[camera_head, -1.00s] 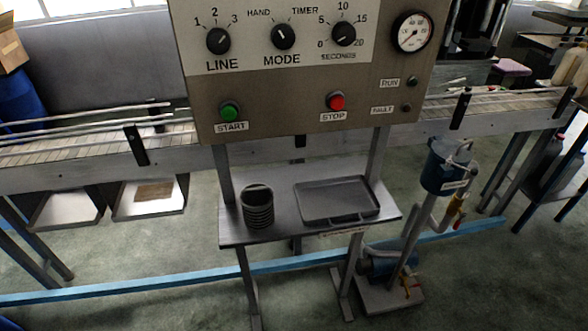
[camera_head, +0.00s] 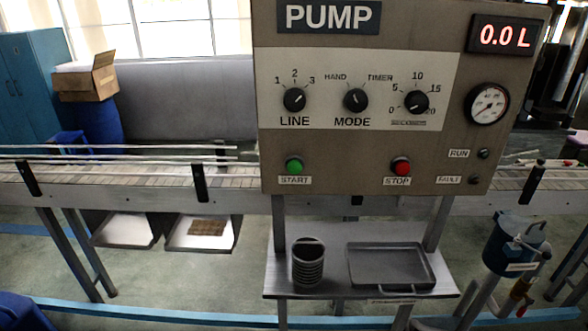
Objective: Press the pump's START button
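The pump panel (camera_head: 360,183) stands upright ahead of me. Its green START button (camera_head: 294,165) is at the lower left, above the START label. The red STOP button (camera_head: 401,167) is to its right. The panel has three black knobs: LINE (camera_head: 294,100), MODE (camera_head: 355,100) and a seconds timer (camera_head: 415,102). The red display (camera_head: 504,37) reads 0.0 L. The RUN lamp (camera_head: 484,154) and FAULT lamp (camera_head: 475,180) look dark. Neither gripper is in view.
A shelf (camera_head: 330,294) below the panel holds a dark ribbed cup (camera_head: 308,264) and a grey tray (camera_head: 391,288). A conveyor (camera_head: 110,173) runs behind the panel. A cardboard box (camera_head: 88,79) is at the back left. A blue pump filter (camera_head: 513,247) stands lower right.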

